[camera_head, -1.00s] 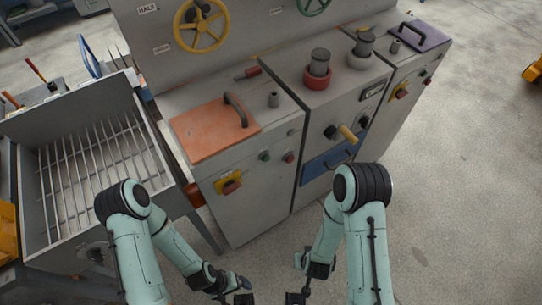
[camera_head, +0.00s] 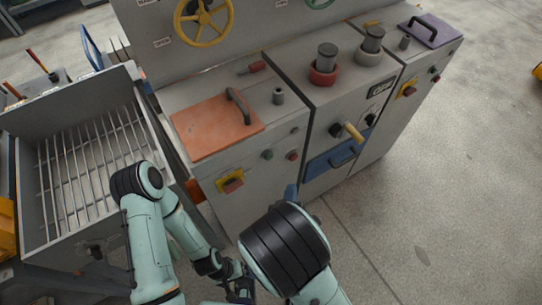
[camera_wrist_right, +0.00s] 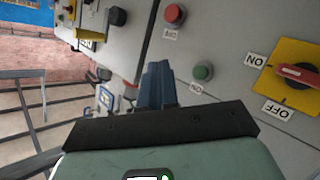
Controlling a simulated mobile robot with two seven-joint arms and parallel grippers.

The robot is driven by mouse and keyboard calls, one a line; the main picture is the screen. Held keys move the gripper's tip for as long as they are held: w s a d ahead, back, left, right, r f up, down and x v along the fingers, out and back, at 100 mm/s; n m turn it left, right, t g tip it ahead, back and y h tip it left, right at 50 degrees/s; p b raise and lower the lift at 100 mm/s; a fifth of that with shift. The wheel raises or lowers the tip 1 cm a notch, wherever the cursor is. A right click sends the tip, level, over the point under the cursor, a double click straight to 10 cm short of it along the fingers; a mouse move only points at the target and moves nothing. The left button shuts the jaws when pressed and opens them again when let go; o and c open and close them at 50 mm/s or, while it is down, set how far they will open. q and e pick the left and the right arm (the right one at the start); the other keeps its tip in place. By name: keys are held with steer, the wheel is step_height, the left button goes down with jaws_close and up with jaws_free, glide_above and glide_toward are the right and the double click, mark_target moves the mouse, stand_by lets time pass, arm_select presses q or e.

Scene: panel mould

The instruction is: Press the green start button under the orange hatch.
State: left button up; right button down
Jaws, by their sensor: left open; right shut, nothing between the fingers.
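The orange hatch (camera_head: 216,126) with its dark handle lies flat on top of the left cabinet. Below it on the cabinet front is a green button (camera_head: 267,155), left of a red button (camera_head: 293,155). In the right wrist view the green button (camera_wrist_right: 203,72) is right of my fingers, with a small label beside it, and the red button (camera_wrist_right: 175,15) is above. My right gripper (camera_head: 291,190) is shut and empty, before the cabinet front below the buttons; its blue fingers (camera_wrist_right: 157,75) appear apart from the green button. My left gripper (camera_head: 240,286) is open, low near the bottom edge.
A yellow-plated red switch (camera_head: 231,182) is left of the green button; it also shows in the right wrist view (camera_wrist_right: 290,76). A blue drawer (camera_head: 335,158) and a tan-handled lever (camera_head: 352,132) are to the right. A grated bin (camera_head: 85,175) stands left.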

mark_target(269, 156)
arm_select(q)
steer(key=shift+w+r+p, duration=0.35)
steer(key=shift+r+p, duration=0.15)
steer(key=shift+r, duration=0.1)
steer(key=shift+w+r+p, duration=0.3)
steer(key=shift+r+p, duration=0.2)
steer(key=shift+r, duration=0.1)
arm_select(e)
steer(key=w+a, duration=0.5)
steer(key=w, duration=0.2)
steer(key=shift+w+a, duration=0.1)
stand_by(1.2)
steer(key=shift+w+a, duration=0.25)
steer(key=shift+w, duration=0.05)
steer(key=shift+w+a, duration=0.3)
steer(key=shift+w, duration=0.1)
stand_by(0.9)
steer(key=shift+s+d, duration=0.1)
steer(key=shift+s, duration=0.05)
arm_select(q)
steer(key=shift+s+f, duration=0.2)
steer(key=shift+f, duration=0.1)
arm_select(e)
steer(key=shift+s+d, duration=0.45)
steer(key=shift+s, duration=0.15)
